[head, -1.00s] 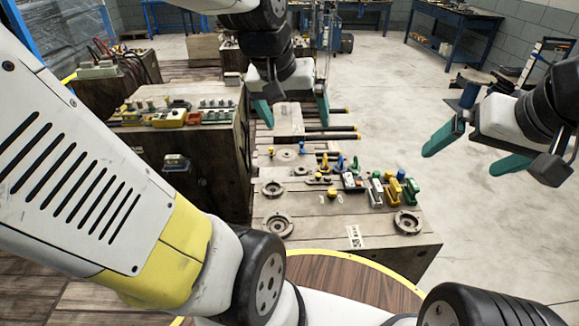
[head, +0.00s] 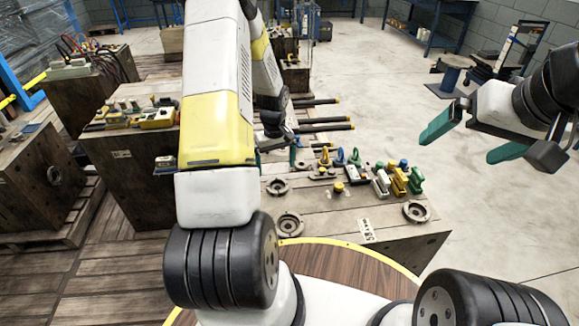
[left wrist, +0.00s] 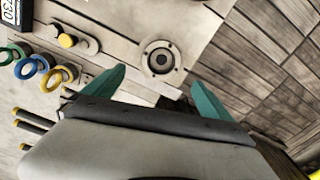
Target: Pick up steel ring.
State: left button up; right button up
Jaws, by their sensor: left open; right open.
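Several round grey steel rings lie on the pale top of a wooden block: one at the near left edge (head: 289,225), one behind it (head: 277,186) and one at the right corner (head: 416,211). My left gripper (head: 275,157) is open and empty, low over the block's back left, just behind the second ring. In the left wrist view, a steel ring with a dark centre (left wrist: 160,58) shows flat on the top, just beyond and between the open teal fingers. I cannot tell for sure which ring this is. My right gripper (head: 457,150) is open and empty in the air at right.
Eyebolts (left wrist: 52,79), a yellow knob (head: 338,187) and coloured clamps (head: 398,180) stand on the block. Black bars with yellow ends (head: 325,126) stick out behind. Another wooden block with parts (head: 130,165) stands at left.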

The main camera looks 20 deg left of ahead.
aim_at(277, 187)
pick_arm(q)
jog(key=f, duration=0.6)
jog(key=shift+s+d+f, duration=0.2)
jog(key=shift+s+f, duration=0.05)
jog(key=shift+s, duration=0.05)
jog(key=shift+f, duration=0.6)
jog(key=c, duration=1.9)
